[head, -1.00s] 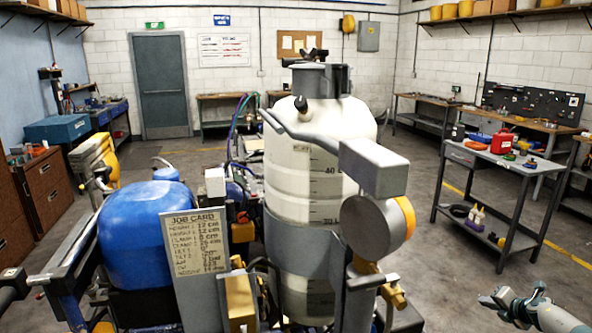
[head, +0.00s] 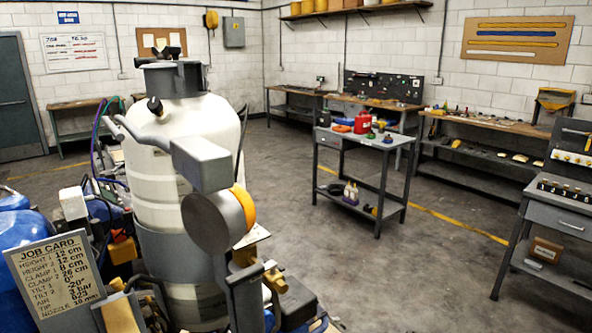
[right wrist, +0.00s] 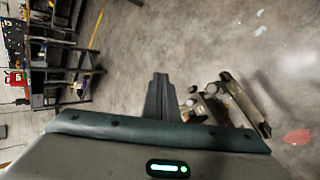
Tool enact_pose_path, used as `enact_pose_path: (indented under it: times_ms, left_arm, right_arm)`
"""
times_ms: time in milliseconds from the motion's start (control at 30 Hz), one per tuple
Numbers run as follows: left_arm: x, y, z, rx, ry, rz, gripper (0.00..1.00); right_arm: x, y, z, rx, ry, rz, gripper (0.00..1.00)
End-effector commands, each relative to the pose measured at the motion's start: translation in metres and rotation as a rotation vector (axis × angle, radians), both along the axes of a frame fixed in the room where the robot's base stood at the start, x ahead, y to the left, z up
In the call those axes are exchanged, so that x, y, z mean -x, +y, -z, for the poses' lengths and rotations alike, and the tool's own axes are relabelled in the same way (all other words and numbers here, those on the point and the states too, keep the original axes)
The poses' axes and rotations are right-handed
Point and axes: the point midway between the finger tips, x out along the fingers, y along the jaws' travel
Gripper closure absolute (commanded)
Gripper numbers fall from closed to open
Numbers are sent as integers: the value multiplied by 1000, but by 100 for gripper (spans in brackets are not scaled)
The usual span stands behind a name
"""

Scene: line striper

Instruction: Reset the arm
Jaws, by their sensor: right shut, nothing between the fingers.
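The line striper's white tank (head: 190,130) stands upright at the left of the head view. A grey boxy arm piece (head: 201,163) juts out on its near side, above a round grey drum (head: 212,222) with an orange edge. A job card (head: 55,272) with heights, clamps and tilts stands at the lower left. My right gripper (right wrist: 160,92) shows in the right wrist view, its fingers together and empty above the bare floor. It is out of the head view. My left gripper is in neither current view.
A grey cart (head: 363,142) with a red can (head: 363,122) stands mid-room. Workbenches line the walls, and a grey panelled bench (head: 560,212) is at the right. Concrete floor (head: 400,270) between is clear. Small unclear fittings (right wrist: 240,100) lie right of the gripper in the wrist view.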

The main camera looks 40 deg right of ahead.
Motion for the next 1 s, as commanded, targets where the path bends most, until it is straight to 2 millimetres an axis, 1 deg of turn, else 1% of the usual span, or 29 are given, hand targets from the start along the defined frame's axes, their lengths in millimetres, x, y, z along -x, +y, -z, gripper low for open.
enact_pose_path:
  times_ms: [33, 167, 200, 267, 367, 467, 567, 667, 700, 767, 800, 867, 900, 967, 1000]
  left_arm:
    - [0, 0, 0, 0, 0, 0, 100]
    - [0, 0, 0, 0, 0, 0, 100]
    - [0, 0, 0, 0, 0, 0, 100]
    - [0, 0, 0, 0, 0, 0, 100]
    - [1, 0, 0, 0, 0, 0, 100]
    - [1, 0, 0, 0, 0, 0, 100]
    - [0, 0, 0, 0, 0, 0, 100]
    - [0, 0, 0, 0, 0, 0, 100]
    - [0, 0, 0, 0, 0, 0, 100]
    - [0, 0, 0, 0, 0, 0, 100]
    - [0, 0, 0, 0, 0, 0, 100]
    - [0, 0, 0, 0, 0, 0, 100]
    - [0, 0, 0, 0, 0, 0, 100]
    - [0, 0, 0, 0, 0, 0, 100]
    - [0, 0, 0, 0, 0, 0, 100]
  right_arm:
    - [19, -4, 1, -2, 6, 35, 100]
    - [60, -11, 1, -5, 13, 128, 100]
    - [70, -10, 4, -11, 13, 151, 100]
    - [70, 7, 23, -37, 11, 152, 100]
    - [78, 31, 47, -72, 15, 161, 100]
    - [86, 58, 74, -112, 18, 172, 100]
    - [95, 92, 104, -159, 21, 185, 100]
    - [105, 135, 139, -216, 24, 201, 100]
    - [110, 155, 153, -241, 26, 209, 100]
    - [116, 186, 175, -281, 28, 221, 100]
    - [120, 208, 188, -307, 31, 228, 100]
    - [126, 240, 208, -346, 34, 240, 100]
    - [130, 263, 220, -372, 35, 247, 100]
    - [135, 296, 237, -411, 38, 259, 100]
    - [138, 319, 247, -437, 39, 266, 100]
